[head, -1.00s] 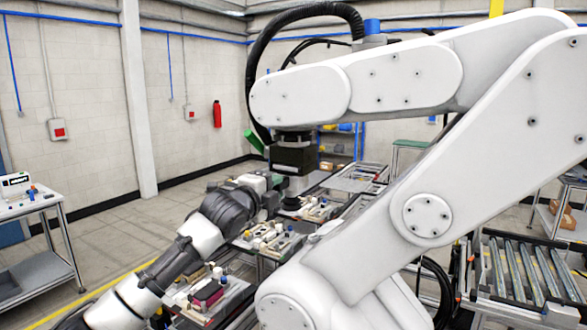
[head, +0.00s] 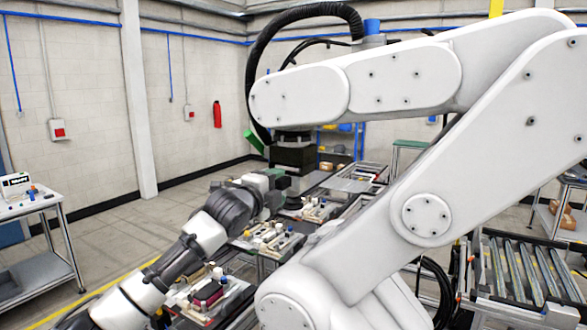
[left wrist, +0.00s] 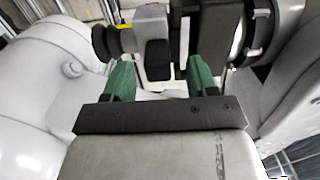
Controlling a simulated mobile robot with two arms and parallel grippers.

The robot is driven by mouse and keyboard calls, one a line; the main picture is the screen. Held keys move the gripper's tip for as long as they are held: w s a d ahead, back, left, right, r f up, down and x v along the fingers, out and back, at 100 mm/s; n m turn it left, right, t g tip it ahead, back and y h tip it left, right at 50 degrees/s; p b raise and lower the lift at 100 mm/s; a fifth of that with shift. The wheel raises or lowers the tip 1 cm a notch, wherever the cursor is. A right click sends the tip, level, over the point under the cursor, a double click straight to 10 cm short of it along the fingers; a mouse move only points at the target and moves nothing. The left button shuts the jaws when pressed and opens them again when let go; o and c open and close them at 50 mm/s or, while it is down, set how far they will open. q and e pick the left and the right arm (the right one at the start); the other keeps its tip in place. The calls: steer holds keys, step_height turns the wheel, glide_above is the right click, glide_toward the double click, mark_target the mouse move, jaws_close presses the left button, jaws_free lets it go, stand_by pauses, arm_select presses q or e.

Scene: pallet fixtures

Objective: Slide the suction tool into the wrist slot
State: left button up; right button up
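My left gripper (head: 279,182) is at the wrist end of the large white industrial arm (head: 400,75), just below a black block (head: 293,158) there. In the left wrist view its two green fingers (left wrist: 161,72) stand apart. A black and yellow part (left wrist: 153,45) and narrow grey edges show between and beyond the fingertips. I cannot tell whether the fingers touch these edges. I cannot make out the suction tool or the wrist slot for certain; my gripper and the block cover that area. My right gripper is not in view.
Fixture tables with small parts (head: 270,240) lie below and behind my left arm. A roller conveyor (head: 520,268) is at the right, and a side table (head: 35,205) at the left. The white arm blocks much of the middle and right.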

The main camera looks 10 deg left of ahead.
arm_select(q)
steer(key=shift+f, duration=0.15)
steer(key=shift+s+a+f, duration=0.1)
steer(key=shift+s, duration=0.1)
steer(key=b+v, duration=0.5)
steer(key=v, duration=0.5)
steer(key=shift+r+b, duration=0.25)
steer(key=shift+b, duration=0.05)
steer(key=shift+s+f, duration=0.1)
steer(key=shift+s, duration=0.05)
